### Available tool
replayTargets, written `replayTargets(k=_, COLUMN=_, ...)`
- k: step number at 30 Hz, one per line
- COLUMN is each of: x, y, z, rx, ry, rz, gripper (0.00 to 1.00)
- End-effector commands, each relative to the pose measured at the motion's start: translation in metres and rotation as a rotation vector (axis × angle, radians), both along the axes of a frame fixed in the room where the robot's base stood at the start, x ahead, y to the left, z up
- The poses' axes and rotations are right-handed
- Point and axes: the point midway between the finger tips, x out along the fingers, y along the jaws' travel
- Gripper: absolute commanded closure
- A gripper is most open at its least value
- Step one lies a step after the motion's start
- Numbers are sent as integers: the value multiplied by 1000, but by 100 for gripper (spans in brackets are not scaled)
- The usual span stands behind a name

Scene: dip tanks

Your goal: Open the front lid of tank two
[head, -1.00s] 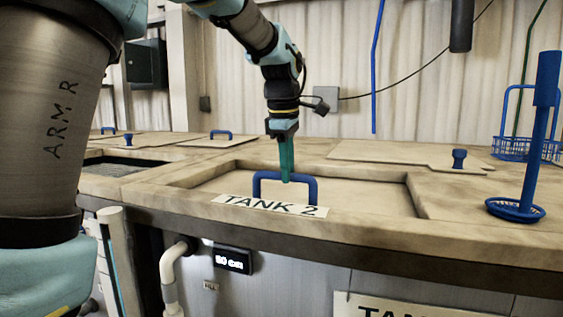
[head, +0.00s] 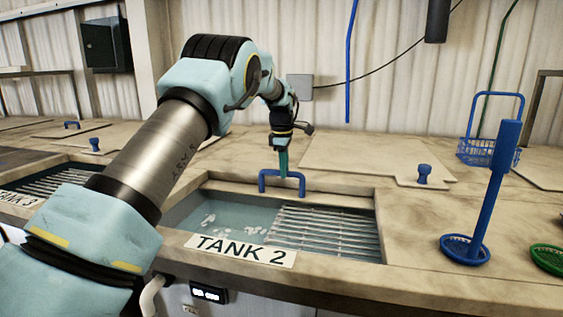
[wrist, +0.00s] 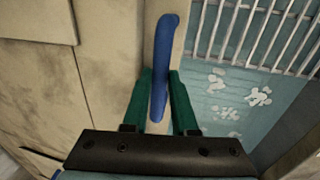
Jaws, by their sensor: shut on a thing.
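My gripper (head: 283,172) is shut on the blue handle (head: 266,181) of the front lid, at the far edge of the tank two opening. In the wrist view the green fingers (wrist: 160,85) stand on either side of the blue handle (wrist: 164,40). Most of the lid is not clear to see; a narrow beige strip lies by the handle. The opening of tank two (head: 205,240) is uncovered. It shows water with pale floating bits at left and a rack of metal bars (head: 325,232) at right. The "TANK 2" label (head: 240,249) is on the front rim.
A closed lid with a blue knob (head: 424,174) lies behind and right. A blue upright tool (head: 485,200), a green dish (head: 548,258) and a blue basket (head: 490,140) stand at right. Tank three (head: 30,185) is open at left.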

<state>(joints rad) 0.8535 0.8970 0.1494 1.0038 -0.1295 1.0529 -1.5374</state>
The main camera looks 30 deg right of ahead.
Motion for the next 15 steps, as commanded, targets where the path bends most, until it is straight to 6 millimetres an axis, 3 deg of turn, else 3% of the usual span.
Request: replayTargets(k=15, x=6, y=-5, z=1, rx=-2, ry=-2, rz=0, gripper=100)
